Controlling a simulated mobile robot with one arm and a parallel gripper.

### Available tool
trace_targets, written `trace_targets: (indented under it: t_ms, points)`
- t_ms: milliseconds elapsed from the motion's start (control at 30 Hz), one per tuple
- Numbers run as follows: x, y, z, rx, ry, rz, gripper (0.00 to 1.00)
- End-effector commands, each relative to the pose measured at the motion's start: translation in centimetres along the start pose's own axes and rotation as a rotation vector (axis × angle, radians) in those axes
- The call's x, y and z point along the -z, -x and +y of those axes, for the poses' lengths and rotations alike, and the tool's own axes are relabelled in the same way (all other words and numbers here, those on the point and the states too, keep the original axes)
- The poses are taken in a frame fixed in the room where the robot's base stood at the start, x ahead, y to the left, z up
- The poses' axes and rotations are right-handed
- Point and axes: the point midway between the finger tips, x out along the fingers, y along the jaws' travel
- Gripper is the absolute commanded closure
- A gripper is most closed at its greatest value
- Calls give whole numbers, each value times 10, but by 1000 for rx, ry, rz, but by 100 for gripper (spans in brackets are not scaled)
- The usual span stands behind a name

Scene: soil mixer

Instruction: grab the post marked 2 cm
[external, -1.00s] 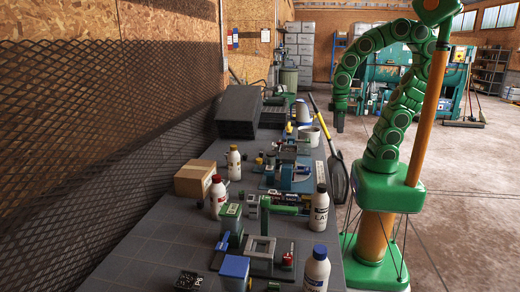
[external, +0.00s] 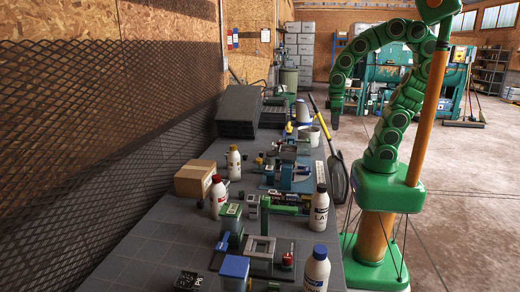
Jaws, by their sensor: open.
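My gripper (external: 335,122) hangs from the end of my green segmented arm, pointing down, beyond the right side of the long grey bench. It is open and nothing shows in it; its fingertips are very small here. No marking of 2 cm can be read in this view. Small blocks and posts stand among the fixtures on the bench, including a green-and-grey fixture (external: 260,247) near the front and a blue fixture (external: 287,178) farther back. I cannot tell which of them is the marked post. My gripper is apart from all of them.
The grey bench (external: 150,240) runs along a mesh-covered wall. Bottles stand around the fixtures: a blue-capped bottle (external: 316,270), a dark-capped one (external: 319,210) and a red-capped one (external: 218,197). A cardboard box (external: 194,178) sits at left. A shovel (external: 337,178) leans by the bench's right edge.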

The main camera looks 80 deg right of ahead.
Motion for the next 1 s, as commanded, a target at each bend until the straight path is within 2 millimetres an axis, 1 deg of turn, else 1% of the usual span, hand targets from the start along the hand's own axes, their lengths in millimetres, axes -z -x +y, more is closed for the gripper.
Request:
trace_targets:
  t_ms: [33, 67, 167, 500, 1000]
  points:
    - [11, 1, 6, -12, -14, 25, 15]
    - [17, 1, 7, -11, -17, 35, 15]
    - [44, -1, 12, -13, -29, 87, 15]
    - [155, -19, 38, -65, -79, 276, 15]
    - [308, -48, 75, -130, -110, 568, 15]
